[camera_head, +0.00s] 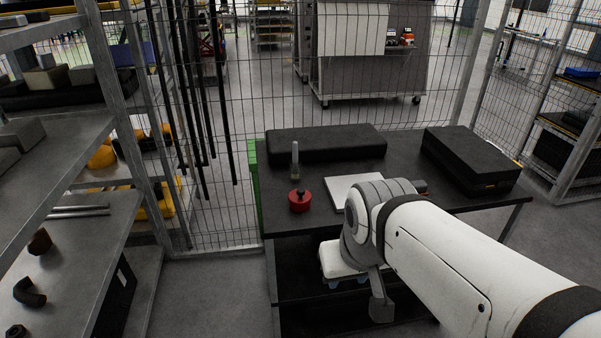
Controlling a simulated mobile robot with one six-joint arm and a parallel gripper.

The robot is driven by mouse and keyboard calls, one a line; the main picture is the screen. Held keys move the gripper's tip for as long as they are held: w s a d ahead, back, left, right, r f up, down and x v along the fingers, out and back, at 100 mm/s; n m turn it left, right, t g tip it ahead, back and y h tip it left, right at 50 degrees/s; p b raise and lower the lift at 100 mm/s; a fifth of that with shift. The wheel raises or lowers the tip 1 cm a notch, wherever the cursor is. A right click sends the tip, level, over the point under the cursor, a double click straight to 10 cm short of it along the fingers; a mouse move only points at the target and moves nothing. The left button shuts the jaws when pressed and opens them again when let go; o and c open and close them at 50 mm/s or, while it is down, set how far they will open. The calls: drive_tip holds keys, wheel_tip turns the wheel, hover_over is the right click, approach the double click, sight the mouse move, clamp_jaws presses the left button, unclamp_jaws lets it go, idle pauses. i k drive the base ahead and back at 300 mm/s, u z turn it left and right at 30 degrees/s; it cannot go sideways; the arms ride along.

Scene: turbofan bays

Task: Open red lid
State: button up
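A small round red lid (299,202) with a dark knob on top is near the left front edge of the black table (310,222). Whether a container is under the lid is too small to tell. My white arm reaches in from the lower right, and its end joint is to the right of the lid, apart from it in the picture. A grey part of my arm hangs below that joint, in front of the table. I cannot make out my gripper's fingertips or anything held in them.
A grey upright piece (295,160) stands just behind the lid. A pale flat plate (355,187) lies to its right, partly behind my arm. Black cases (326,143) and (470,160) lie at the back and right. Wire fencing (225,215) and metal shelves (75,235) bound the left.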

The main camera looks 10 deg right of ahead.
sight(299, 197)
drive_tip(key=u, duration=0.05)
drive_tip(key=i, duration=1)
drive_tip(key=z, duration=0.05)
